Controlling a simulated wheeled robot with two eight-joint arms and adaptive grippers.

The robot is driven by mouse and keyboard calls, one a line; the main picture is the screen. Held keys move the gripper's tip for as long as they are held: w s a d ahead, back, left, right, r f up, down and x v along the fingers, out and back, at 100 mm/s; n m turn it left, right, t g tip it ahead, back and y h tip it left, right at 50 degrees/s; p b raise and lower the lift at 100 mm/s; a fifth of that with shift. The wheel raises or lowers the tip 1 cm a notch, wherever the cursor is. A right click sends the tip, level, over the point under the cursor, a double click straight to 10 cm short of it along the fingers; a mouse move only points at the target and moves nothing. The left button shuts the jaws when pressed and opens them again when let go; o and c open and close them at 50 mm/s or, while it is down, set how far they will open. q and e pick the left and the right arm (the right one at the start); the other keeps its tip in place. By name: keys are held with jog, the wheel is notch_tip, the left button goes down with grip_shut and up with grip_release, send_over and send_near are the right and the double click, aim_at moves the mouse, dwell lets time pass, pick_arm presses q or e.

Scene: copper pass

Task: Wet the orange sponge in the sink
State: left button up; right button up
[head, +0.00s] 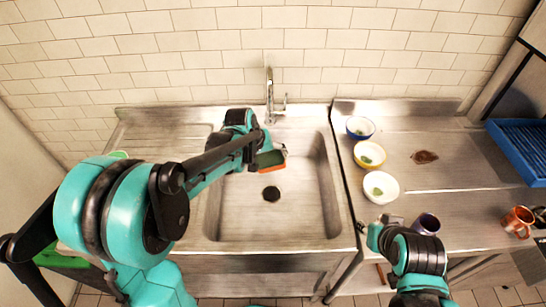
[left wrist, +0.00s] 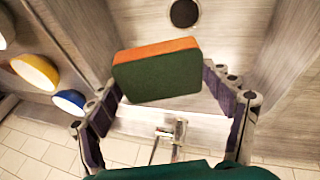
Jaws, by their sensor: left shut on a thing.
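The orange sponge (head: 271,168), with a dark green scouring side, is held in my left gripper (head: 268,152) above the sink basin. In the left wrist view the sponge (left wrist: 157,70) sits between the two fingers, green side facing the camera. The steel sink (head: 290,225) has a dark drain (head: 271,194), below the sponge in the head view. The faucet (head: 269,97) stands at the back of the sink, behind the gripper; no water stream shows. My right gripper (head: 376,232) is low over the right counter's front edge; its finger opening is unclear.
A dark cup (head: 426,224), copper mug (head: 518,221), brown stain (head: 424,157) and blue rack (head: 522,150) are farther right.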

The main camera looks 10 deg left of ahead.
pick_arm(q)
jog(key=shift+d+f, duration=0.1)
jog(key=shift+f+b, duration=0.6)
jog(key=shift+f, duration=0.05)
notch_tip(320, 180, down, 13)
jog(key=b, duration=0.9)
jog(key=shift+r+b, duration=0.15)
jog(key=shift+b, duration=0.25)
jog(key=shift+r+p, duration=4.7)
jog(key=shift+r, duration=1.5)
notch_tip(320, 180, up, 4)
jog(key=p, duration=0.3)
jog(key=shift+f, duration=0.1)
